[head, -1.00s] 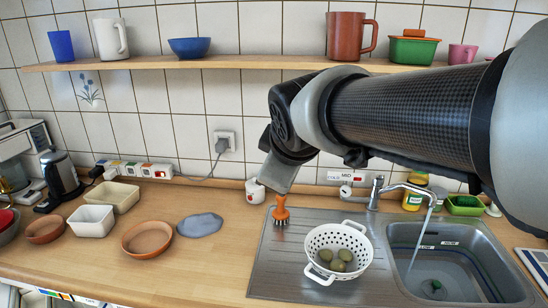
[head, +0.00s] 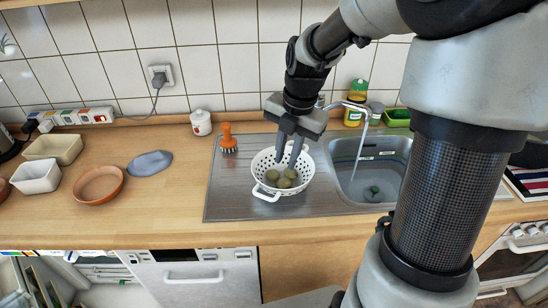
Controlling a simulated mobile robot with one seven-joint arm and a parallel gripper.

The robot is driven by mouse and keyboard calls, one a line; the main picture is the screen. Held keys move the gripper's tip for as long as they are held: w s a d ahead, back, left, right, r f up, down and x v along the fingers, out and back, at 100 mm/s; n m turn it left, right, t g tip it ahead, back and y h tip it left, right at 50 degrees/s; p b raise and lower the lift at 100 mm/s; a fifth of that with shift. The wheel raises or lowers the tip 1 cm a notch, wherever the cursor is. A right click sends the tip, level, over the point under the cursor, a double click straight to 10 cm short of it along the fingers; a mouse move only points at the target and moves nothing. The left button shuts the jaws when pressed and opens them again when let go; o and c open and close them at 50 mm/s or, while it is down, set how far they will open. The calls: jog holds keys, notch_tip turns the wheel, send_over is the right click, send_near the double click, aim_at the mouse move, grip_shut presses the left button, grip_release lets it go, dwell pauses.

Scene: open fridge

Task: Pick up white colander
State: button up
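The white colander (head: 266,174) stands upright on the metal drainboard, left of the sink basin. It has holes in its wall and a loop handle at the front left. Several greenish round items (head: 284,183) lie inside it. My gripper (head: 286,161) points down at the colander's far side, with its two fingers apart and a gap between them. The fingers cover part of the far rim. I cannot tell whether they touch it or which finger is inside the bowl.
The sink basin (head: 345,190) with a running tap (head: 362,125) is at right. An orange brush (head: 228,140) and a white lidded jar (head: 201,123) are behind left. The drainboard's left part is clear.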

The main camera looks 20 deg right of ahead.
aim_at(277, 195)
jog(key=f, duration=0.5)
jog(key=w+a+f, duration=0.1)
jog(key=f, duration=0.5)
jog(key=a+f+b, duration=0.1)
jog(key=f, duration=0.4)
jog(key=shift+w+f, duration=0.25)
jog(key=shift+f, duration=0.1)
grip_shut()
